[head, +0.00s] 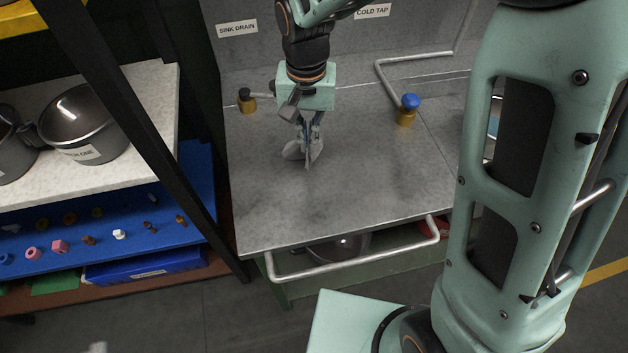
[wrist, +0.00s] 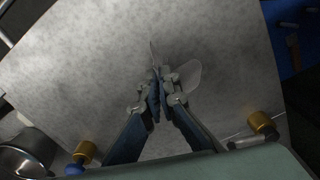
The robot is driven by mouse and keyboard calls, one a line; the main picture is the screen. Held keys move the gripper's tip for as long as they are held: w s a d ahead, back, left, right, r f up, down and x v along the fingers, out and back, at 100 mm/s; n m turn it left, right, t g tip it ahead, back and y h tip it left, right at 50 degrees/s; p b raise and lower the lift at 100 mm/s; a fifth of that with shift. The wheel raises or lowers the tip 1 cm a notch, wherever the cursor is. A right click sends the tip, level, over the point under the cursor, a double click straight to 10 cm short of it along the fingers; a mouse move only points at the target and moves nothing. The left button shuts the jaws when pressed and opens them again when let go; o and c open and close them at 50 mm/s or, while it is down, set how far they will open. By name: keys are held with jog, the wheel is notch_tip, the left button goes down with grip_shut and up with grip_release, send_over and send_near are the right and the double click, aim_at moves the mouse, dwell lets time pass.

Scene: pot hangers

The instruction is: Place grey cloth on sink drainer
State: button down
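The grey metal worktop (head: 350,190) spreads under my gripper, with a "SINK DRAIN" label (head: 237,29) on the panel behind it. It fills most of the wrist view (wrist: 80,75). My gripper (head: 308,143) points down over the left-middle of this top. Its fingers are closed together in the wrist view (wrist: 160,90). A small light grey piece, seemingly the grey cloth (head: 292,151), is pinched between them. Its flaps stick out on both sides of the fingertips, also in the wrist view (wrist: 188,74). I cannot tell whether its lower edge touches the top.
A brass valve with a blue knob (head: 408,108) and one with a black knob (head: 247,100) stand on the top. A bent metal pipe (head: 387,75) runs at the back right. A front rail (head: 350,265) edges the top. Pots (head: 85,125) stand on the left shelf.

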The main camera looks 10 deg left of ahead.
jog(key=s+d+f, duration=0.2)
jog(key=s, duration=0.1)
jog(key=s+d+f, duration=0.1)
jog(key=s+f, duration=0.1)
jog(key=s+d+f, duration=0.2)
jog(key=s, duration=0.1)
jog(key=shift+s+d+f, duration=0.3)
jog(key=shift+f, duration=0.05)
jog(key=c, duration=1.8)
grip_release()
jog(key=shift+o, duration=0.2)
